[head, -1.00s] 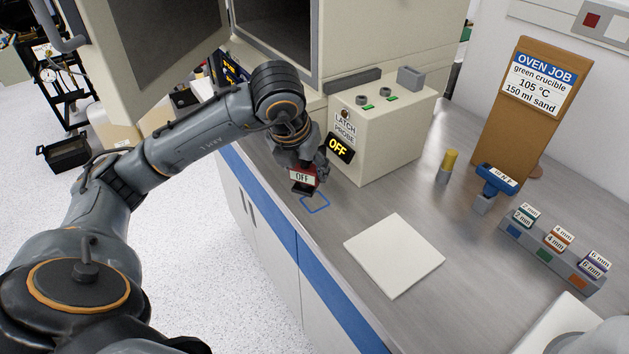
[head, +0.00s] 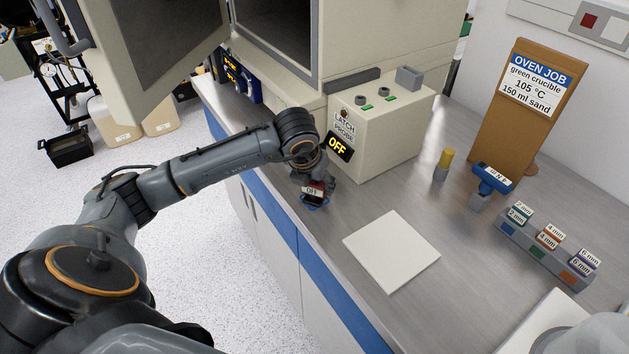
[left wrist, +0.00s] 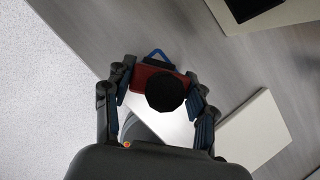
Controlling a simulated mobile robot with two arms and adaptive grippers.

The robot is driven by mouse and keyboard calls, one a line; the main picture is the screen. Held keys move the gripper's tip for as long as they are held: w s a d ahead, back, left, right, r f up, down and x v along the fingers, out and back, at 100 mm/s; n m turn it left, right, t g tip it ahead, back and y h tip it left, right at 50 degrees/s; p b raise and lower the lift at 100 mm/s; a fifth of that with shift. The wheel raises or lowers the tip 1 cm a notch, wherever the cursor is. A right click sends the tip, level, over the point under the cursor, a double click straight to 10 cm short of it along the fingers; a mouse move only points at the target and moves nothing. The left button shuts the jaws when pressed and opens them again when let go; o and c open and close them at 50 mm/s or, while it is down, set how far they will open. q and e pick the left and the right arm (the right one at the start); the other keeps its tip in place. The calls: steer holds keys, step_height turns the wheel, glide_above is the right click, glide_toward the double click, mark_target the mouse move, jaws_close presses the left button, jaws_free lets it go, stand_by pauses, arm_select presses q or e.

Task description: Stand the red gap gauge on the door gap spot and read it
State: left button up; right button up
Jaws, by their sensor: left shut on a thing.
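A corner of the blue outline (left wrist: 158,54) shows just beyond the gauge. The gauge covers the rest of the outline, and I cannot tell whether it touches the bench. My right gripper is not in view.
A beige latch probe box (head: 385,125) reading OFF stands close behind the gripper. The oven door (head: 160,45) hangs open at the upper left. A white pad (head: 391,253), a yellow-topped piece (head: 444,163), a blue-handled tool (head: 491,180) and a labelled block rack (head: 540,245) lie to the right.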

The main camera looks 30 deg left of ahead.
arm_select(q)
steer(key=o, duration=0.9)
steer(key=shift+f, duration=0.1)
steer(key=o, duration=0.4)
steer(key=shift+o, duration=0.2)
steer(key=shift+r, duration=0.25)
steer(key=shift+s+r, duration=0.1)
steer(key=shift+r, duration=0.25)
steer(key=a+b+v, duration=0.1)
steer(key=v, duration=1)
steer(key=shift+d, duration=0.5)
steer(key=shift+s, duration=0.15)
